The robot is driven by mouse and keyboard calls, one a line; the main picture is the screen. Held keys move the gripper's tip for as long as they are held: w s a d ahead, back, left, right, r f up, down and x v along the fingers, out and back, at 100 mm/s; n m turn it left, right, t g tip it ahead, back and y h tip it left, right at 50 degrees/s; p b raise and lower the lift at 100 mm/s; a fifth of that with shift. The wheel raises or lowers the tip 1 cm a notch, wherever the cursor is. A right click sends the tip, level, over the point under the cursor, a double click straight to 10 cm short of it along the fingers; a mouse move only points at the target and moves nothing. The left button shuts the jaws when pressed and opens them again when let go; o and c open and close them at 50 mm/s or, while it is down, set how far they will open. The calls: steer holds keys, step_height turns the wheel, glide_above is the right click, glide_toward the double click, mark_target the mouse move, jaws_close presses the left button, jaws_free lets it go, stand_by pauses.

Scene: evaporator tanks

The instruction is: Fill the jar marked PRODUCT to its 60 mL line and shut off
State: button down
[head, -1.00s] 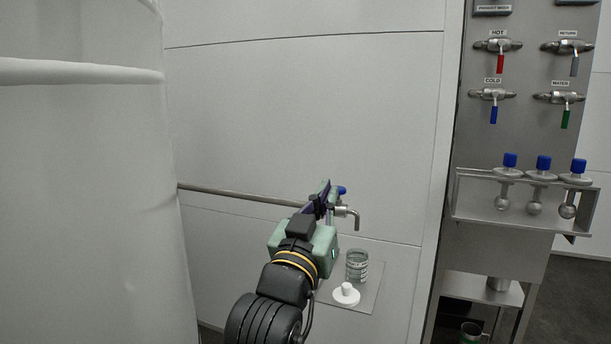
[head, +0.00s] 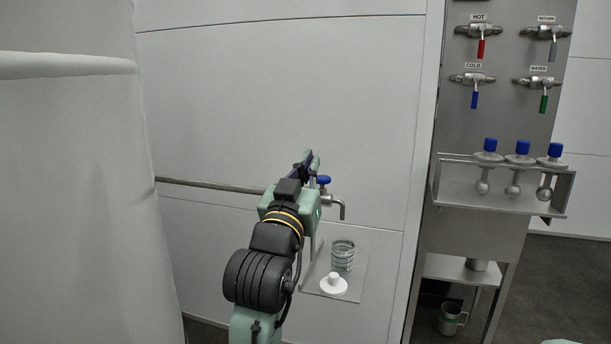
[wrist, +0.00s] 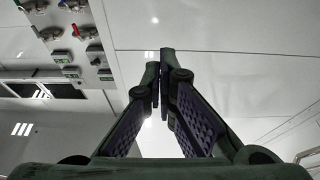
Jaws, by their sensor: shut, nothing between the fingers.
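A clear glass jar (head: 342,256) with markings stands on a small grey shelf plate (head: 353,285), under a metal spout (head: 341,208). A blue tap handle (head: 323,180) sits on top of the spout's valve. A white lid with a knob (head: 333,284) lies on the plate in front of the jar. My gripper (head: 306,160) is shut and empty, raised just left of and above the blue handle, with no contact I can make out. In the wrist view its fingertips (wrist: 157,85) meet. The jar's wording and liquid level are too small to read.
A pipe (head: 210,185) runs along the white wall to the tap. A steel panel at right carries HOT (head: 481,31), COLD (head: 473,79), RETURN and WATER valves. Below them a rack (head: 500,208) holds blue-capped flasks. A metal mug (head: 451,318) stands lower. A white tank (head: 70,180) fills the left.

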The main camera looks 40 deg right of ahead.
mark_target(322, 180)
steer(key=d, duration=0.1)
steer(key=w+d+f, duration=0.2)
steer(key=d, duration=0.1)
steer(key=shift+w+f+p, duration=0.1)
steer(key=shift+f+p, duration=0.05)
steer(key=shift+p, duration=0.25)
